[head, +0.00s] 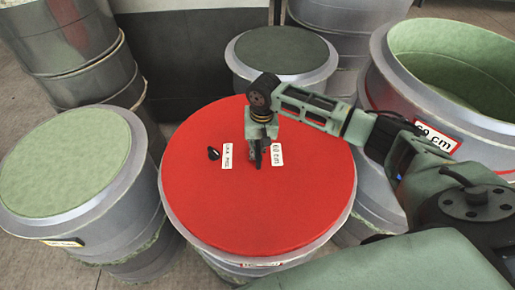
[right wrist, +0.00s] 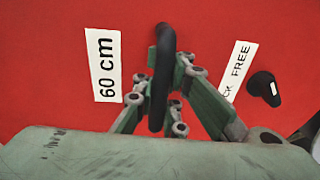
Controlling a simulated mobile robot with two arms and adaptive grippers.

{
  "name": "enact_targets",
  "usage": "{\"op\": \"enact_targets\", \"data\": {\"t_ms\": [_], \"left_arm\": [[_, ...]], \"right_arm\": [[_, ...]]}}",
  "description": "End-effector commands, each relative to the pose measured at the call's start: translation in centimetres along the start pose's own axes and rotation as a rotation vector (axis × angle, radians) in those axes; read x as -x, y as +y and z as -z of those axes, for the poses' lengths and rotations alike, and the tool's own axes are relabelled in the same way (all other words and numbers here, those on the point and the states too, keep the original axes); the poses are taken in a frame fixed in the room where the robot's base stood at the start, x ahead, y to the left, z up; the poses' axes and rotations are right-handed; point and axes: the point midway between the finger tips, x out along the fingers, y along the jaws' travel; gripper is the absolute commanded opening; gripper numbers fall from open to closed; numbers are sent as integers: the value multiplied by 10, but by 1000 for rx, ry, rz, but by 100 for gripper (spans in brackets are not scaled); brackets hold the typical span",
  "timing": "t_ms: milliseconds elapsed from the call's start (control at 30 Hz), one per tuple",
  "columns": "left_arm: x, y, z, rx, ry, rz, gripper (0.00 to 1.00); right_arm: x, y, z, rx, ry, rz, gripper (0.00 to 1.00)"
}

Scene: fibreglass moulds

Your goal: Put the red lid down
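The red lid (head: 225,205) is a wide round disc in the middle of the head view. It lies level over a grey cylindrical mould (head: 185,215), whose rim shows around its near edge. I cannot tell whether a small gap remains between them. My right gripper (head: 258,158) points down at the lid's centre. In the right wrist view its fingers (right wrist: 165,85) close around the lid's black handle (right wrist: 157,100). A "60 cm" label (right wrist: 103,65), a second label (right wrist: 238,68) and a black knob (right wrist: 264,88) are on the lid. My left gripper is not in view.
A grey mould with a green top (head: 65,165) stands close on the left. Another with a dark green top (head: 282,52) stands behind. A large open mould, green inside (head: 460,62), stands at the right. Grey drums (head: 75,45) fill the back left.

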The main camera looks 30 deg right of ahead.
Motion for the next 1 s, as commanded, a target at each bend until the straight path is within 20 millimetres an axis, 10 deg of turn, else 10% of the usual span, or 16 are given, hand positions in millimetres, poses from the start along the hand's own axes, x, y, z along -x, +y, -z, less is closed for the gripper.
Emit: {"op": "enact_targets", "data": {"t_ms": [367,733,1000], "left_arm": [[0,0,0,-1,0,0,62],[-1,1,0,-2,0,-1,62],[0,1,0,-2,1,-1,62]], "right_arm": [[-1,0,0,0,-1,0,30],[3,0,0,0,1,0,30],[51,0,1,0,3,2,30]]}}
